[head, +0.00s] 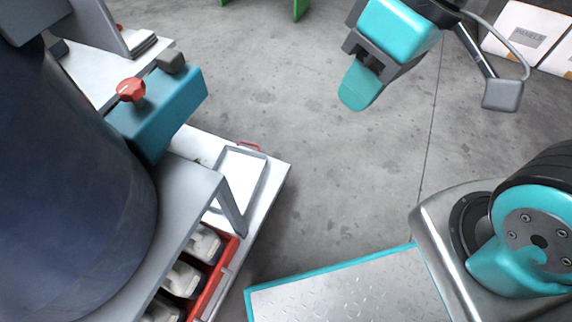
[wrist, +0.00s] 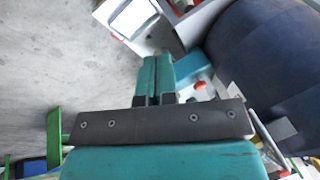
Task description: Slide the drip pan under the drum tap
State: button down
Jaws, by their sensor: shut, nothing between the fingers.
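The drip pan (head: 262,172) is a shallow pale tray with a grey rim and a red handle (head: 248,146) at its far end. It lies on a white shelf, and a grey stand leg hides part of it. It also shows in the wrist view (wrist: 134,18). The dark blue drum (head: 70,180) fills the left side. A teal block (head: 165,115) with a red knob (head: 131,89) sits against it and appears to be the tap. My gripper (head: 355,95) is shut and empty over open floor, right of the pan and apart from it; its fingers show in the wrist view (wrist: 157,65).
A red crate (head: 213,285) with grey items stands near the pan, beside the grey drum stand (head: 225,190). White boxes (head: 525,38) stand at the far right, and green legs (head: 300,8) at the back. Bare concrete floor lies between the pan and my gripper.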

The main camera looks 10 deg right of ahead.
jog(key=w+a+f+m+t+y, duration=0.15)
jog(key=w+a+f+m, duration=0.25)
jog(key=w+f+m, duration=0.45)
jog(key=w+a+f+m+y, duration=0.3)
jog(key=w+f+m, duration=0.3)
jog(key=w+f, duration=0.45)
jog(key=m+t+h+b, duration=0.2)
jog(key=m+t, duration=0.2)
jog(key=m, duration=1.4)
send_near(256, 186)
jog(key=s+d+r, duration=0.2)
jog(key=s+d, duration=0.2)
jog(key=d, duration=0.1)
jog(key=b+x, duration=0.2)
jog(key=x, duration=0.2)
jog(key=b+x, duration=0.2)
jog(key=x, duration=0.2)
jog(key=w+r+b+x, duration=0.1)
jog(key=b+x, duration=0.1)
jog(key=x, duration=0.2)
jog(key=shift+s+a+r, duration=0.1)
jog(key=shift+a, duration=0.25)
jog(key=shift+w+a+r+b, duration=0.1)
jog(key=shift+w+a+b, duration=0.3)
jog(key=shift+a, duration=0.2)
jog(key=shift+w, duration=0.1)
